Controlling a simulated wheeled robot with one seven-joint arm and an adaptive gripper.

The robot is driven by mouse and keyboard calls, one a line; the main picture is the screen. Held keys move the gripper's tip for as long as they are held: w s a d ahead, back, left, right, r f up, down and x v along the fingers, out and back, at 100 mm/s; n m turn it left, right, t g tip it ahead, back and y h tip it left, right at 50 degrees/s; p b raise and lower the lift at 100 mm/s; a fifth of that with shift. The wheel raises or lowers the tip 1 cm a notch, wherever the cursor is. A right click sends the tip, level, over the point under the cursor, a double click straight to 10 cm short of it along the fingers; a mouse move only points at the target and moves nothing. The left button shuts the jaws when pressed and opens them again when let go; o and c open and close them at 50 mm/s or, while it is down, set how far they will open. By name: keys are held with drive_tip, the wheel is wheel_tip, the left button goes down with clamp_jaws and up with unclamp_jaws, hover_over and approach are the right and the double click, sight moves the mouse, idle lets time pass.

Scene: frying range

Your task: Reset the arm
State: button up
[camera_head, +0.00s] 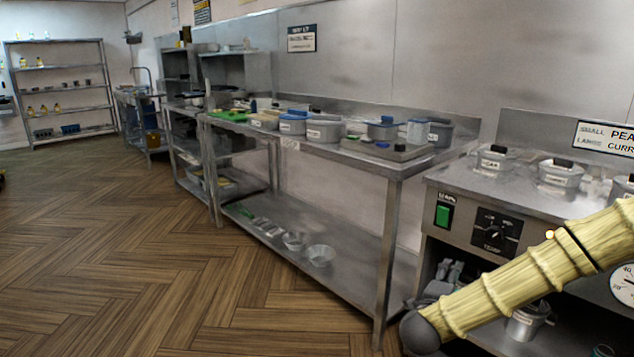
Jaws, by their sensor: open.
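My arm shows at the lower right as a pale, bamboo-patterned link with a dark rounded end. My gripper (449,267), dark grey, shows just above that end, in front of the lower opening of the fryer counter (459,190). Its two fingers point up and stand slightly apart, with nothing visible between them. Its lower part is hidden behind the arm link.
A steel table (372,167) with lidded pots and a green board (228,116) runs along the wall left of the counter. Metal bowls (320,255) stand on its lower shelf. Shelving (62,68) is at the far left.

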drive_tip(key=s+a+f+n+g+y, duration=0.1)
drive_tip(key=s+a+f+n+y, duration=0.4)
drive_tip(key=f, duration=0.5)
drive_tip(key=s+a+f+n+y, duration=0.35)
drive_tip(key=a+f+n, duration=0.3)
drive_tip(key=f, duration=0.35)
drive_tip(key=s+a+f+n+g+y, duration=0.1)
drive_tip(key=s+a+f+n+g, duration=0.25)
drive_tip(key=s+f, duration=0.6)
drive_tip(key=s+a+f+n+g+y, duration=0.2)
drive_tip(key=s+f+n+g, duration=0.3)
drive_tip(key=s, duration=0.8)
drive_tip(key=s+d+f+n+g, duration=0.1)
drive_tip(key=s+f+n+g, duration=0.1)
drive_tip(key=s, duration=0.5)
drive_tip(key=s+d+f+n+g, duration=0.2)
drive_tip(key=s, duration=0.6)
wheel_tip(320, 180, up, 23)
drive_tip(key=w+p, duration=0.1)
drive_tip(key=p, duration=2.1)
drive_tip(key=shift+a, duration=0.35)
drive_tip(key=shift+h, duration=0.25)
